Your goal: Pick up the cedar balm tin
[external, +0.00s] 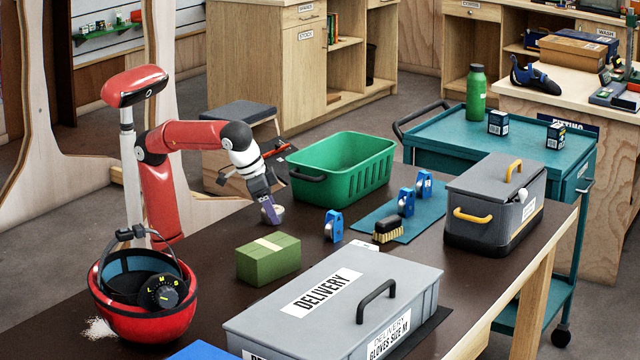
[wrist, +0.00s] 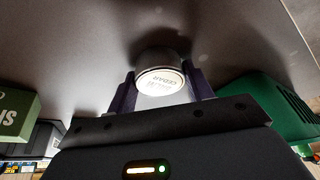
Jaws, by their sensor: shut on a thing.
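In the external view my gripper (external: 270,212) points down at the dark table, left of the green basket. The tin (external: 279,213) shows there as a small pale disc beside the fingers, partly hidden by them. I cannot tell whether it touches the tabletop.
A green basket (external: 345,170) stands close behind and right of my gripper. A green block (external: 268,260) lies in front. Blue pulleys (external: 334,226), a brush (external: 388,231), a grey delivery box (external: 285,325), a grey cooler (external: 490,225) and a red helmet (external: 150,322) share the table (external: 225,225).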

